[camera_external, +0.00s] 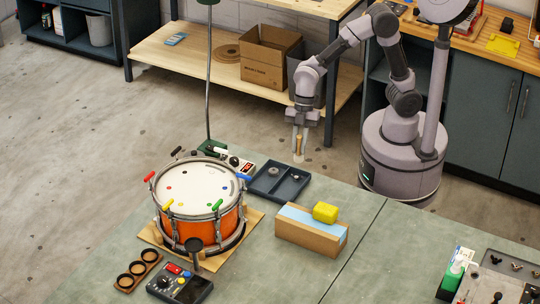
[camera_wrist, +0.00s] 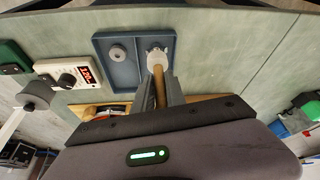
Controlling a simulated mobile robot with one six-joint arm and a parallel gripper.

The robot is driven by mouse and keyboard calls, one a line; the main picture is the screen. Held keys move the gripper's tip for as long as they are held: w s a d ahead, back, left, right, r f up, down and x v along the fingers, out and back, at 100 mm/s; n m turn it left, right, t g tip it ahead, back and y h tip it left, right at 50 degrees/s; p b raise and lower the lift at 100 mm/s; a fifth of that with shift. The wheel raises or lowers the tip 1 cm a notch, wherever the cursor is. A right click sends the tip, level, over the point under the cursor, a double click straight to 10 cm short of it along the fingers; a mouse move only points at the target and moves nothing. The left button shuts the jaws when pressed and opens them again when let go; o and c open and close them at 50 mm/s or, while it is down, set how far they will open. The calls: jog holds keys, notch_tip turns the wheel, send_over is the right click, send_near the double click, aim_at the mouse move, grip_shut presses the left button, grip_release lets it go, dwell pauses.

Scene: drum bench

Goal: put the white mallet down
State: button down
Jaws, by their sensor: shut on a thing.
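The white mallet has a wooden handle and a pale head, and its head (camera_external: 299,157) points down in the external view. My gripper (camera_external: 299,138) is shut on the handle and holds the mallet upright above the back edge of the bench. In the wrist view the mallet head (camera_wrist: 156,59) shows against a dark blue tray (camera_wrist: 125,76), with the handle running back between my gripper's fingers (camera_wrist: 160,92). In the external view the tray (camera_external: 290,192) lies on the bench, below and left of the mallet, apart from it.
An orange drum (camera_external: 200,228) with coloured-handled keys stands left of the tray. A cardboard box with a blue top (camera_external: 302,231) bears a yellow block (camera_external: 325,212). A white device with a red display (camera_wrist: 80,70) stands beside the tray.

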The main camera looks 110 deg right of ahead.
jog(key=s+a+f+n+g+b, duration=0.1)
jog(key=s+a+n+b, duration=0.15)
jog(key=s, duration=0.75)
jog(key=s+a+f+n+g+b, duration=0.15)
jog(key=s+n, duration=0.25)
jog(key=s, duration=0.6)
jog(key=shift+y, duration=0.5)
jog(key=w+a+p, duration=0.2)
jog(key=w, duration=0.2)
jog(key=w+a+f+p, duration=0.1)
jog(key=w+a+p, duration=0.1)
jog(key=w, duration=0.3)
jog(key=w+a+f+p, duration=0.1)
jog(key=w+a+p, duration=0.1)
jog(key=w, duration=0.3)
jog(key=shift+a+f, duration=0.2)
jog(key=shift+a, duration=0.1)
notch_tip(320, 180, down, 3)
jog(key=shift+s+b, duration=0.1)
jog(key=shift+b, duration=0.7)
jog(key=shift+r, duration=0.15)
